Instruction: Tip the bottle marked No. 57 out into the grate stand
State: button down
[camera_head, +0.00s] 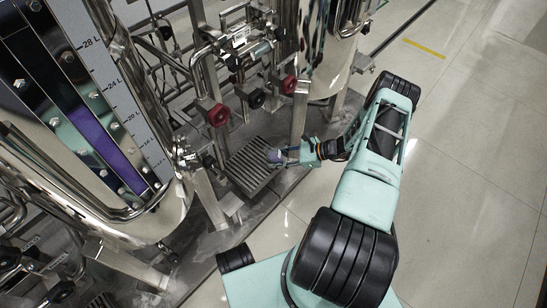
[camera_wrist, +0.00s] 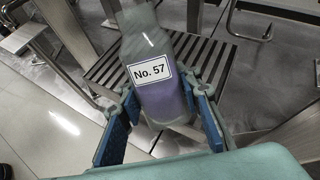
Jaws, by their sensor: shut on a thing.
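The clear bottle marked No. 57 (camera_wrist: 150,45) holds purple liquid at its base end and has a white label facing the wrist camera. My gripper (camera_wrist: 165,108) is shut on it, with blue finger pads on either side. In the head view my gripper (camera_head: 292,154) reaches in from the right, and the bottle (camera_head: 273,156) shows small and partly hidden. The grate stand (camera_head: 247,172) is a slatted metal top under and beside the bottle. Its slats (camera_wrist: 103,72) also show behind the bottle in the wrist view. The bottle's exact tilt and its height above the slats cannot be told.
A large steel tank with a level scale (camera_head: 105,85) stands at the left. Pipes and valves with red handwheels (camera_head: 219,115) stand close behind the grate stand. Another steel vessel (camera_head: 335,60) is at the back. Open tiled floor (camera_head: 470,150) lies to the right.

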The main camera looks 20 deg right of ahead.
jog(key=shift+r+p, duration=0.1)
jog(key=shift+p, duration=0.2)
jog(key=shift+d+h, duration=0.15)
jog(key=shift+h, duration=0.15)
jog(key=shift+s+d+f+p, duration=0.1)
jog(key=shift+s+f+p, duration=0.05)
jog(key=shift+f+p, duration=0.15)
jog(key=shift+s+d+r+g+h+p, duration=0.1)
jog(key=shift+g+h+p, duration=0.3)
jog(key=shift+d+f, duration=0.15)
jog(key=shift+f, duration=0.05)
jog(key=shift+s+d+r+g+h+p, duration=0.15)
jog(key=shift+g+h+p, duration=0.15)
jog(key=shift+h+p, duration=0.3)
